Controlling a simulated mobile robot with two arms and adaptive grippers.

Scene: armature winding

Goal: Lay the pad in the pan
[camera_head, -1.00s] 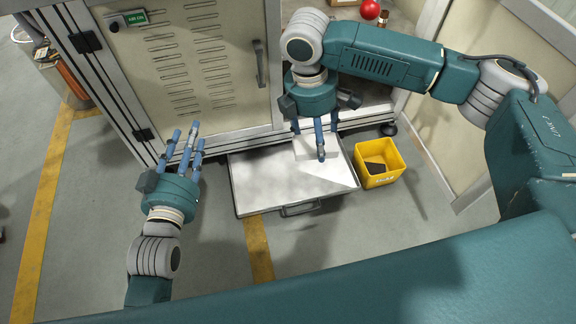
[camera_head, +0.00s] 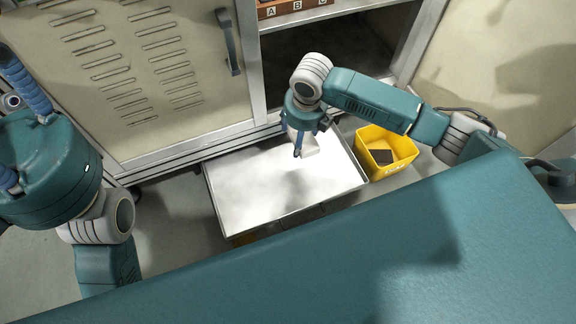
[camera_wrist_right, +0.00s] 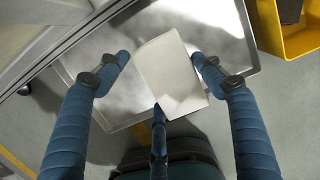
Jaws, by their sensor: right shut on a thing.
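The pan (camera_head: 235,190) is a wide, shallow metal tray on the floor in front of the cabinet; it also shows in the right wrist view (camera_wrist_right: 225,30). The pad (camera_wrist_right: 172,70) is a pale, flat, roughly rectangular piece; in the head view it (camera_head: 311,146) is small and partly hidden by my fingers. My right gripper (camera_head: 299,150) is shut on the pad and holds it tilted over the far right part of the pan. I cannot tell whether the pad touches the pan. My left gripper (camera_head: 14,120) is at the left edge, fingers apart and empty, partly out of frame.
A yellow bin (camera_head: 384,172) with a dark block (camera_head: 382,157) inside stands close to the pan's right side. The cabinet door (camera_head: 140,80) and an open shelf bay (camera_head: 335,45) stand behind the pan. The pan's left and middle are clear.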

